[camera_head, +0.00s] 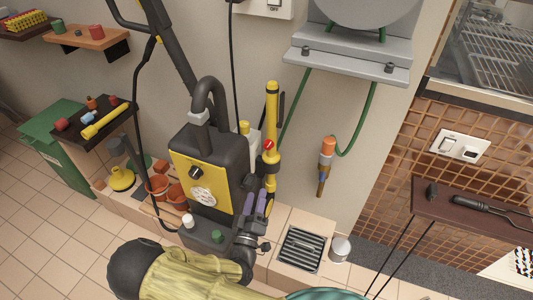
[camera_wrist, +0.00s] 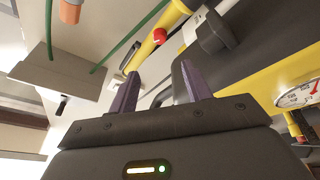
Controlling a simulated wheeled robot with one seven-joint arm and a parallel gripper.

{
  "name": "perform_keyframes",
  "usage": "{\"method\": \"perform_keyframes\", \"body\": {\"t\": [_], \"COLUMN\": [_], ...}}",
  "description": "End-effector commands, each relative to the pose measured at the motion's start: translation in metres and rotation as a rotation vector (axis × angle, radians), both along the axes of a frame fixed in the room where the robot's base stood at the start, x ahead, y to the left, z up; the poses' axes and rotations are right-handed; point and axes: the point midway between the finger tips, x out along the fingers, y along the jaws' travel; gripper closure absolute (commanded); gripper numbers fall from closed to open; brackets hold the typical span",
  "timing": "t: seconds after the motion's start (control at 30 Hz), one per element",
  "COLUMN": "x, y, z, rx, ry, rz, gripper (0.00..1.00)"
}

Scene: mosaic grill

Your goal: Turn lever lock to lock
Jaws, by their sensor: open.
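No part is clearly marked as the lever lock. An upright yellow tube (camera_head: 271,112) with a red knob (camera_head: 268,145) and a slim black lever-like piece (camera_head: 281,106) on its right side stands by the wall, right of a yellow-and-black machine (camera_head: 197,172). My gripper (camera_head: 256,197) is low in front of the tube, close to the machine's right side. In the wrist view its two purple fingers (camera_wrist: 160,72) are apart with nothing between them. The yellow tube (camera_wrist: 147,50) and red knob (camera_wrist: 160,36) show beyond the fingertips; touching is not visible.
A green hose (camera_head: 374,115) with an orange nozzle (camera_head: 327,147) hangs to the right. A floor grate (camera_head: 301,248) and a metal cup (camera_head: 340,249) lie below it. Orange pots (camera_head: 158,187) crowd the left. A gauge (camera_wrist: 296,94) shows at the wrist view's right edge.

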Motion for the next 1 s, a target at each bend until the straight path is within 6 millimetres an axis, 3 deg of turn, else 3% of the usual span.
{"method": "perform_keyframes", "body": {"t": [0.8,1.0], "x": [0.134,0.153], "y": [-0.023,-0.025], "z": [0.035,0.04], "rx": [0.002,0.001], "ry": [-0.001,0.0], "rz": [-0.001,0.0], "gripper": [0.51,0.51]}}
